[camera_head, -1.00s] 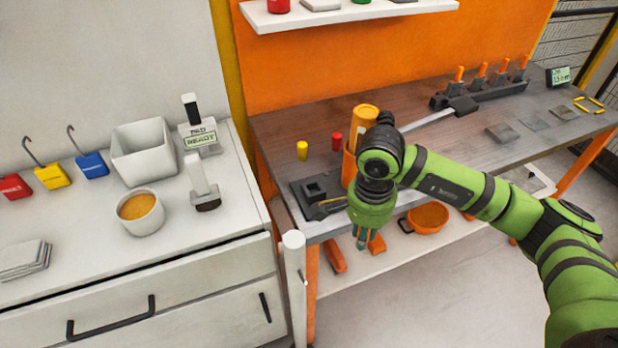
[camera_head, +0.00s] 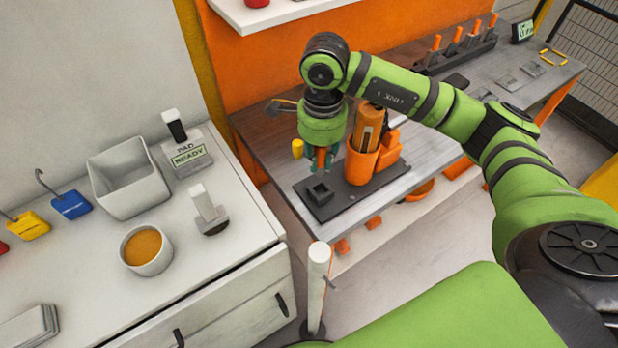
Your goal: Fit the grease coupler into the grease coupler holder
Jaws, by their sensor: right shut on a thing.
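My right gripper (camera_head: 320,166) hangs fingers-down over the left part of the workbench. It is shut on a small red cylinder (camera_head: 320,157), likely the grease coupler, and the fingers hide most of it. A black block with a square opening (camera_head: 320,193), likely the grease coupler holder, sits on a dark base plate just below and in front of the fingertips. I cannot tell whether the cylinder touches the bench. A small yellow cylinder (camera_head: 297,148) stands just left of the gripper. My left gripper is not in view.
An orange cup (camera_head: 361,162) with an orange-brown canister stands close right of the gripper. A white post (camera_head: 317,280) rises before the bench. The white counter at left carries a bin (camera_head: 130,185) and a bowl (camera_head: 146,250). The bench's right side holds a tool rack (camera_head: 455,55).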

